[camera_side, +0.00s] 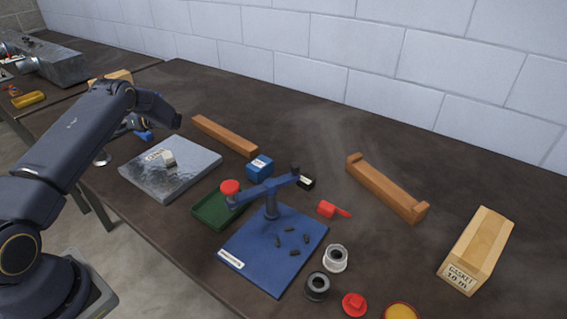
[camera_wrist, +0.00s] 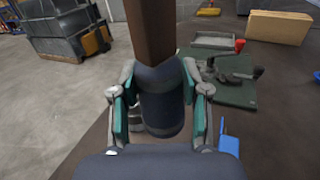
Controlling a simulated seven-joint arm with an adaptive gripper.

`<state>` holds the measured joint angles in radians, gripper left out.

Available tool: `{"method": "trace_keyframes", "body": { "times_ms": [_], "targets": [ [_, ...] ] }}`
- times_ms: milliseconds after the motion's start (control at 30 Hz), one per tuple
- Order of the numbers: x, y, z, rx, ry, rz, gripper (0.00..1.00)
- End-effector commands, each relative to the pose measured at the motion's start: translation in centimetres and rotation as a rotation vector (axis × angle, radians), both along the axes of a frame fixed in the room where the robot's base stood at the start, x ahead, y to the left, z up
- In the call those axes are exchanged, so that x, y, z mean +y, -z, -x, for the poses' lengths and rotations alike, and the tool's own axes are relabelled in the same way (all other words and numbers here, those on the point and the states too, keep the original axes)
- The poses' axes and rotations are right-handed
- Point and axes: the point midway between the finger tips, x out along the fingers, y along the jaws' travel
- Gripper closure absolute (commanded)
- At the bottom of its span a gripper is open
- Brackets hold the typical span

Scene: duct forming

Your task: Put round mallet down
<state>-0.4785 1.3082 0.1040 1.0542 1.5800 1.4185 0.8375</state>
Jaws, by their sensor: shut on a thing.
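My gripper (camera_wrist: 160,108) is shut on the round mallet in the wrist view. A thick dark blue-grey cylindrical part (camera_wrist: 163,92) sits between the teal finger pads. A brown shaft of the mallet (camera_wrist: 154,30) runs from it to the top edge of the picture. The far end of the mallet is out of frame. In the side view my gripper (camera_side: 132,124) is at the left, beyond the silvery plate, partly hidden behind my arm. I cannot make out the mallet clearly there.
A wooden bar (camera_side: 225,136), a wooden cradle with raised ends (camera_side: 385,188) and a GASKET box (camera_side: 476,250) lie on the dark table. A blue board (camera_side: 255,265) carries a lever tool. Bare table lies behind the bar.

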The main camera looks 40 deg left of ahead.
Motion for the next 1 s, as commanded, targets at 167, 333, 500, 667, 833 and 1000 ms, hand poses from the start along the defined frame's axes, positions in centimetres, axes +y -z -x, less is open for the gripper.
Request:
{"method": "trace_keyframes", "body": {
  "times_ms": [167,333,500,667,833,1000],
  "targets": [
    [1.5,2.4,-1.3,-0.002,-0.002,-0.005,1.0],
    [2.0,3.2,-2.2,-0.003,0.002,-0.005,1.0],
    [2.2,3.7,-2.4,-0.002,0.002,-0.006,1.0],
    [2.5,5.4,-2.6,-0.001,0.001,-0.005,1.0],
    [2.5,6.8,-2.5,-0.003,-0.001,-0.007,1.0],
    [2.5,6.9,-2.6,-0.002,-0.001,-0.008,1.0]
  ]
}}
